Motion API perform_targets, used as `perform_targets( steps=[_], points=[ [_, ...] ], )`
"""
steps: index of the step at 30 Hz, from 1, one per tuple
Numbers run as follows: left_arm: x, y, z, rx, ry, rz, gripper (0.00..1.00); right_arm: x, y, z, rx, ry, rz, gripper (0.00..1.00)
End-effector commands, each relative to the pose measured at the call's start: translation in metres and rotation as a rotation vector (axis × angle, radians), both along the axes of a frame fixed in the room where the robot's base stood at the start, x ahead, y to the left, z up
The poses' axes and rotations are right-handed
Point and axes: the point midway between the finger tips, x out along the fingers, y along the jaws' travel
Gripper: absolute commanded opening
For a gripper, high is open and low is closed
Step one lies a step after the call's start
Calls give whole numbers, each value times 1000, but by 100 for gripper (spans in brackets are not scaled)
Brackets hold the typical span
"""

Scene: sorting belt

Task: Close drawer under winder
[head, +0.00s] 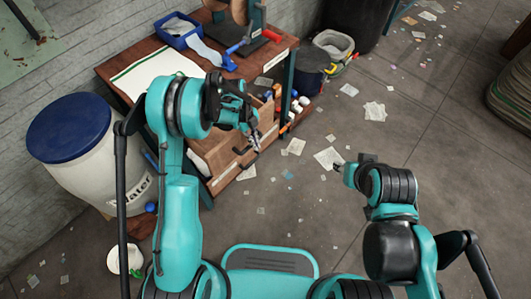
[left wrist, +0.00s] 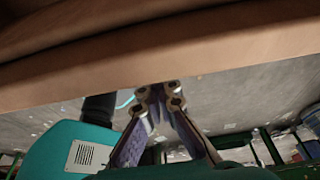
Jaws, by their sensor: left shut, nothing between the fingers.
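The winder (head: 250,38) stands on the wooden workbench (head: 118,62), at its back right. Under the bench top a brown wooden drawer (head: 222,158) is pulled out toward me; my left arm hides part of it. My left gripper (head: 255,143) is shut and empty at the drawer's front. In the left wrist view, the closed fingertips (left wrist: 160,90) are just below a broad brown wooden edge (left wrist: 150,70), probably the drawer; contact cannot be told. My right gripper (head: 340,168) is over the floor, well right of the drawer, too small to read.
A white barrel with a blue lid (head: 70,130) stands left of the bench. A blue bin (head: 178,32) and a white cloth are on the bench top. Bottles (head: 297,104) sit on a shelf at its right. A dark bucket (head: 312,68) stands beyond. Paper scraps litter the open floor.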

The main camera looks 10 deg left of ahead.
Motion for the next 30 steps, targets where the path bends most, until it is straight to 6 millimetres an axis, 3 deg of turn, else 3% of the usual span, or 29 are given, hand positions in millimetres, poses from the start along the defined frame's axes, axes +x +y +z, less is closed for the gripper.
perform_targets(
  steps=[6,12,25,30],
  points=[
    [16,22,0,0,0,2,0,0,0,-1,0,0,0,40],
    [20,28,0,0,0,1,0,0,0,-1,0,0,0,40],
    [20,26,0,0,0,0,0,0,0,-2,0,0,0,40],
    [16,6,-6,-1,0,-1,0,0,0,-9,0,0,0,40]
  ],
)
